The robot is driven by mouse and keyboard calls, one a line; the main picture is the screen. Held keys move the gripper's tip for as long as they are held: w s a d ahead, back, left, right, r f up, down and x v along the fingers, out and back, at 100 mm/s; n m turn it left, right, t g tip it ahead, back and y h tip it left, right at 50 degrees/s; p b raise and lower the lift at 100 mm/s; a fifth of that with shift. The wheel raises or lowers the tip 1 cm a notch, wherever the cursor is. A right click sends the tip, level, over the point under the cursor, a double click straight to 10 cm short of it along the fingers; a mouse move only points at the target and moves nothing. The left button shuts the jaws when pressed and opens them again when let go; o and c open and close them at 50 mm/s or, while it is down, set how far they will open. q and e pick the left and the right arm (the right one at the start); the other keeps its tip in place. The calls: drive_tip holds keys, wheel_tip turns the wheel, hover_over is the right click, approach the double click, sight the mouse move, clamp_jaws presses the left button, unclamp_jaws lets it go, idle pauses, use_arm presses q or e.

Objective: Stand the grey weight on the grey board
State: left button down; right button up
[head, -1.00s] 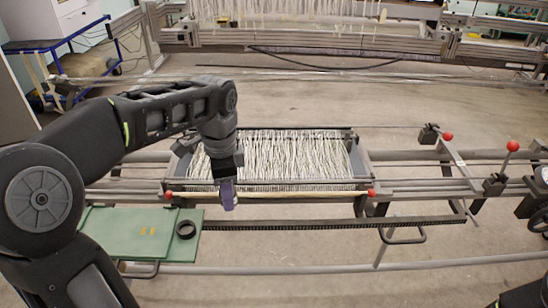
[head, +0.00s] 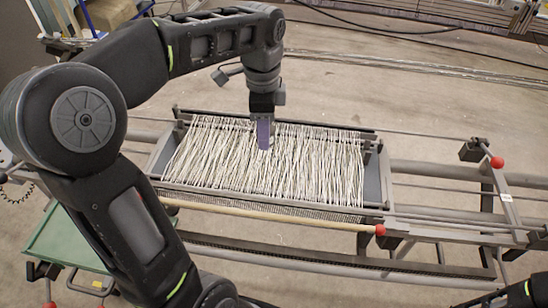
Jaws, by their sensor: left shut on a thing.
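My left gripper (head: 263,134) points down over the white warp threads, near their back edge. It is shut on a small purplish-grey piece at its tip, which I take for the grey weight; the fingers and arm make its outline hard to tell. I cannot tell whether it touches the threads. No board that is plainly the grey board stands out; a grey side panel (head: 374,182) shows at the right end of the thread frame. My right gripper is out of view; only dark parts of that arm show at the lower right.
White threads (head: 310,165) stretch across the frame, with a wooden rod (head: 270,214) and a red knob (head: 380,229) along its front. A green board (head: 65,243) lies at left, partly behind my arm. Metal rails run right, with another red knob (head: 497,162).

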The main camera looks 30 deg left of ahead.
use_arm(q)
drive_tip(key=shift+s+r, duration=0.1)
drive_tip(key=shift+s, duration=0.05)
hover_over(265, 169)
drive_tip(key=shift+f, duration=3.2)
drive_tip(key=shift+f, duration=1.85)
drive_tip(key=shift+f, duration=0.1)
